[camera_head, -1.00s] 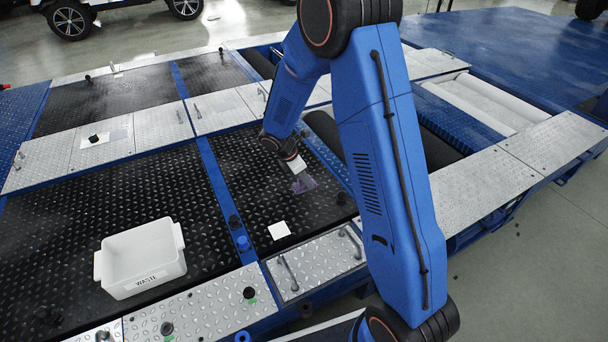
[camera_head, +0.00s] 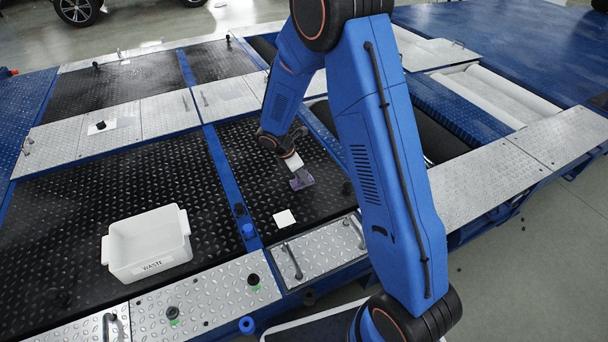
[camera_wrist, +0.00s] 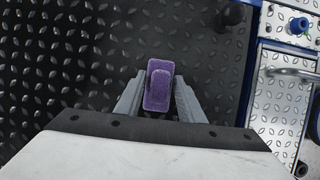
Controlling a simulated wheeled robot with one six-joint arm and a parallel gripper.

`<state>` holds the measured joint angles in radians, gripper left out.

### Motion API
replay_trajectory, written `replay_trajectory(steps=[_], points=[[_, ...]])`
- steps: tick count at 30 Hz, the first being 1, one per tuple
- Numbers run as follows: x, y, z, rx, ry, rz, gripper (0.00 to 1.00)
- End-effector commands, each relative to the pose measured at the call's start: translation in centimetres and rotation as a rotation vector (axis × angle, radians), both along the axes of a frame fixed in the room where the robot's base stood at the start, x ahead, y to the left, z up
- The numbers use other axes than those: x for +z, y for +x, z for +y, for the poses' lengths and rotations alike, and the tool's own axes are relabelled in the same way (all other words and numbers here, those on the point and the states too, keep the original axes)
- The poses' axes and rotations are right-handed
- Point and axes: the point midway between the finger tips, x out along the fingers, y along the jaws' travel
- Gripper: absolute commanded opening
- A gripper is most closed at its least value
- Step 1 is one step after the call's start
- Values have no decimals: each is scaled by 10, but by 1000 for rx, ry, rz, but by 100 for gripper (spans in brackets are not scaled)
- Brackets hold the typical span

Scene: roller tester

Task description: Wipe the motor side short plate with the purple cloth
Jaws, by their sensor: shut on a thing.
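My gripper (camera_head: 298,175) points down over the short black treadplate (camera_head: 325,205) at the middle, right of a blue strip. In the wrist view my gripper (camera_wrist: 158,98) is shut on the purple cloth (camera_wrist: 158,72), with a grey finger on each side of it. The cloth looks like a small, thick rectangular pad. It also shows in the head view (camera_head: 302,182), at or just above the black plate; I cannot tell whether it touches. No label tells me which plate is the motor side short plate.
A white WASTE bin (camera_head: 150,266) stands on the larger black plate at left. A white square (camera_head: 284,218) lies in front of the cloth. A silver plate with a handle (camera_head: 312,252) borders the front. Dark knobs and a blue knob (camera_head: 248,230) stick up nearby.

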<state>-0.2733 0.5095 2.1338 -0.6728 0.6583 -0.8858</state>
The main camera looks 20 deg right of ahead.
Motion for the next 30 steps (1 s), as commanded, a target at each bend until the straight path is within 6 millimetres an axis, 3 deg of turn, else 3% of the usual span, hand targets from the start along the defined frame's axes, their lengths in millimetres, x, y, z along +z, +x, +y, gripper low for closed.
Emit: replay_trajectory(steps=[30], points=[[-6,0,0,0,0,0,14]])
